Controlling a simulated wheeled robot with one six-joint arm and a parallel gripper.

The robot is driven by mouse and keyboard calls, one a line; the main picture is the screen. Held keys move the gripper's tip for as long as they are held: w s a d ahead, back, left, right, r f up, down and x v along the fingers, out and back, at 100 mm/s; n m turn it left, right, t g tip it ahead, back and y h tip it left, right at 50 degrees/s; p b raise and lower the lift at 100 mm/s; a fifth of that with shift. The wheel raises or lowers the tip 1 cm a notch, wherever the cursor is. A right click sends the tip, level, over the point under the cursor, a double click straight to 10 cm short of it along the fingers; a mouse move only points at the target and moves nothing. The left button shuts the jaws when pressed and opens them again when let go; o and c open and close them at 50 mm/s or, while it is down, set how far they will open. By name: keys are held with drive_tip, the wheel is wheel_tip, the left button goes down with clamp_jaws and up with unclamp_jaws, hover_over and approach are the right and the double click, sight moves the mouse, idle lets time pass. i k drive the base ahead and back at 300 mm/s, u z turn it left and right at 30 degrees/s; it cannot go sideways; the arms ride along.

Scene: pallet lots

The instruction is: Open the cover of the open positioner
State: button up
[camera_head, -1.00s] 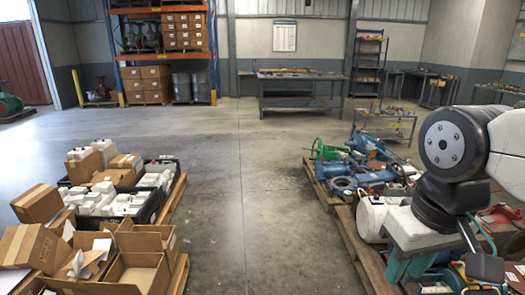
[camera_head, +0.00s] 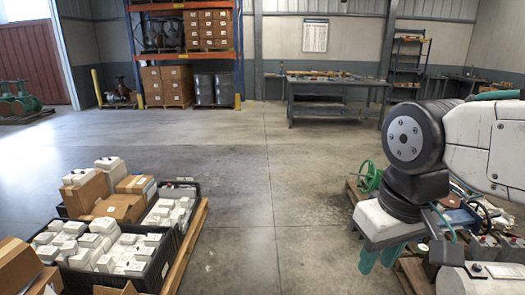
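Several white box-shaped units, which may be positioners, stand close together in a black crate (camera_head: 152,283) at the lower left. More stand in a second black crate (camera_head: 192,232) behind it. I cannot tell which one is the open positioner, and no lifted cover is clear. My gripper (camera_head: 379,262) hangs at the right below my wrist, with teal fingers pointing down. It is far to the right of the crates, beyond the clear aisle. The finger opening is too unclear to judge, and no held thing is visible.
Cardboard boxes (camera_head: 88,194) stand around the crates on a wooden pallet (camera_head: 196,236). A right pallet (camera_head: 412,278) holds valves and motors near my arm. The concrete aisle (camera_head: 262,215) between is clear. A workbench (camera_head: 330,98) and shelving rack (camera_head: 240,55) stand behind.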

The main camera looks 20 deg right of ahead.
sight(494, 245)
drive_tip(key=z, duration=0.1)
drive_tip(key=i, duration=2)
drive_tip(key=z, duration=1.2)
drive_tip(key=i, duration=1.7)
drive_tip(key=z, duration=1.2)
drive_tip(key=i, duration=0.4)
drive_tip(key=z, duration=0.05)
